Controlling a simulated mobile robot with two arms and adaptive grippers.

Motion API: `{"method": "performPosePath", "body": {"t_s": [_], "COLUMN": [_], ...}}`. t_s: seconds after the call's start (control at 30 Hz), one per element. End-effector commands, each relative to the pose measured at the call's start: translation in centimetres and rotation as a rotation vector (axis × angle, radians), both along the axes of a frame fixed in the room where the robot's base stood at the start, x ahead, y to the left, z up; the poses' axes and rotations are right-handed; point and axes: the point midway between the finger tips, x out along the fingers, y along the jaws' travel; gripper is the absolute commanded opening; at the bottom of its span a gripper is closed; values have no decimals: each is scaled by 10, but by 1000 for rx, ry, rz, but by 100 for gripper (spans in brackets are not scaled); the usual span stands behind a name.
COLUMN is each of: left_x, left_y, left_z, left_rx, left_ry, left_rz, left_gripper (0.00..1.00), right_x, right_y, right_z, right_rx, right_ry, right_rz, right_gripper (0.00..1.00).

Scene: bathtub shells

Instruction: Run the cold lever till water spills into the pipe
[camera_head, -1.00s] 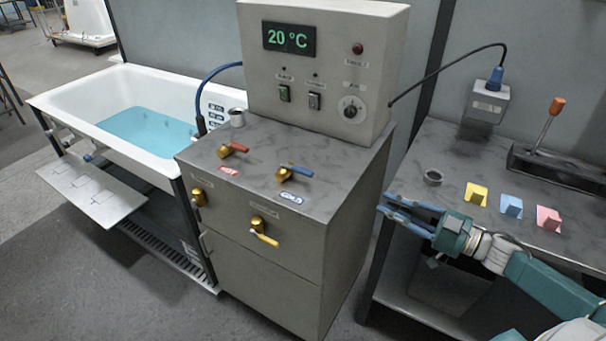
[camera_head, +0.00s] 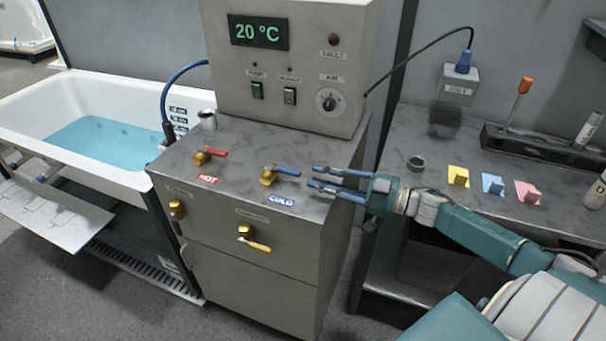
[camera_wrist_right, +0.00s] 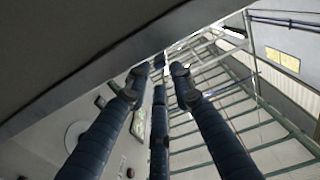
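The cold lever is a blue handle (camera_head: 287,170) on a brass valve (camera_head: 267,180), above a COLD label (camera_head: 281,200) on the grey cabinet top. My right gripper (camera_head: 314,177) reaches in from the right, its fingers pointing left. The fingertips are apart and empty, just right of the lever's blue end; I cannot tell whether they touch it. The white bathtub (camera_head: 120,178) holds blue water (camera_head: 98,143). I cannot make out water entering a pipe. My left gripper is out of view.
A red-handled hot lever (camera_head: 212,152) stands left of the cold one, and a yellow-handled valve (camera_head: 255,246) is on the cabinet front. The control box (camera_head: 290,80) rises behind, reading 20 °C. Colored blocks (camera_head: 492,185) sit on the right-hand bench.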

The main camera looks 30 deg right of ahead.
Motion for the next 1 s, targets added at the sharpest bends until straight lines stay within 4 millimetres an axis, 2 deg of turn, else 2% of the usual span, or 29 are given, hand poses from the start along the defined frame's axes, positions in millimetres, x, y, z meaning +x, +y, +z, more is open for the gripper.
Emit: {"method": "performPosePath", "body": {"t_s": [0.1,0.3,0.67,0.8,1.0], "left_x": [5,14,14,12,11], "left_y": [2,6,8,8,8], "left_z": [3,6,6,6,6], "left_rx": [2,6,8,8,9], "left_ry": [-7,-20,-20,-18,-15], "left_rz": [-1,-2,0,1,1], "left_gripper": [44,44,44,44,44], "right_x": [18,35,39,39,39], "right_y": [12,25,29,28,28], "right_z": [3,1,-1,0,0], "right_rx": [2,1,0,0,1], "right_ry": [-4,0,1,1,1], "right_rz": [0,-1,0,0,-1], "right_gripper": [23,23,23,0,0]}}
